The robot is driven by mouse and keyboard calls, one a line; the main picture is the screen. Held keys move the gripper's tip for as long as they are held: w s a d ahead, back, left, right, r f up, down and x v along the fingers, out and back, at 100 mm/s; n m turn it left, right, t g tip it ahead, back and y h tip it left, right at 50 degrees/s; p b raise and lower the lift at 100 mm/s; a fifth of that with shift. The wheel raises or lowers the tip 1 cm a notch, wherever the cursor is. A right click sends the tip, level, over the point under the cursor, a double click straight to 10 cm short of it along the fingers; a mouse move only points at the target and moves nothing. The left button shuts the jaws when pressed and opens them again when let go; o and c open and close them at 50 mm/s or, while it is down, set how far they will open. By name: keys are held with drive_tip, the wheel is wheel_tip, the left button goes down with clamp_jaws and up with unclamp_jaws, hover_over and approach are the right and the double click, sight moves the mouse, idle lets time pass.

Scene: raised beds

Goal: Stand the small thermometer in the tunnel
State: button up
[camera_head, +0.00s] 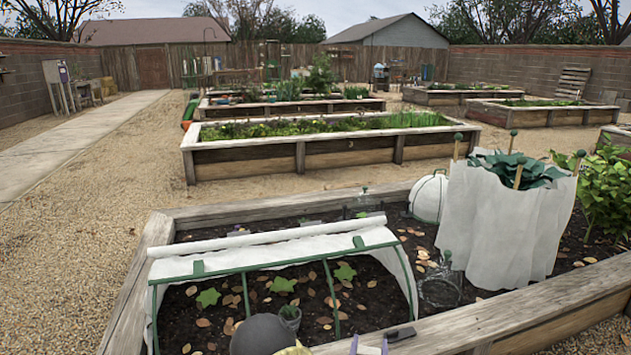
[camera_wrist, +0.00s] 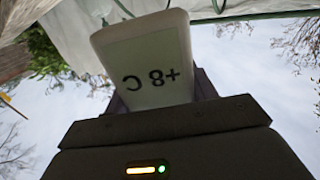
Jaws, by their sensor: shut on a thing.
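The tunnel is a low frame of green hoops with a white cover (camera_head: 270,252) in the near bed. Its near side is open and shows dark soil, small green seedlings (camera_head: 208,298) and fallen leaves. The small thermometer (camera_wrist: 150,62) is a white tag reading "+8 C", upside down in the wrist view. My gripper (camera_head: 369,346) is shut on it; in the wrist view the dark jaws are around its lower part. In the head view my gripper is at the bottom edge, in front of the tunnel's right end, and mostly cut off.
A glass cloche (camera_head: 440,287), a white dome (camera_head: 429,197) and a white-wrapped plant (camera_head: 500,225) stand to the right.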

drive_tip(key=shift+s+d+r+m+h+p, duration=0.2)
drive_tip(key=shift+s+d+r+p, duration=0.2)
drive_tip(key=shift+d+p, duration=0.15)
drive_tip(key=shift+s+d+r+m+h+p, duration=0.1)
drive_tip(key=shift+s+d+r+h+p, duration=0.1)
drive_tip(key=shift+s+d+r+p, duration=0.25)
wheel_tip(320, 180, up, 28)
drive_tip(key=s+n+y+p, duration=0.2)
drive_tip(key=y+p, duration=0.3)
drive_tip(key=p, duration=3.1)
drive_tip(key=shift+n+t+p, duration=0.3)
drive_tip(key=shift+n, duration=0.4)
drive_tip(key=shift+w+a+f, duration=0.1)
drive_tip(key=s+f, duration=0.4)
drive_tip(key=f, duration=0.1)
drive_tip(key=shift+s+f, duration=0.2)
drive_tip(key=shift+f, duration=0.05)
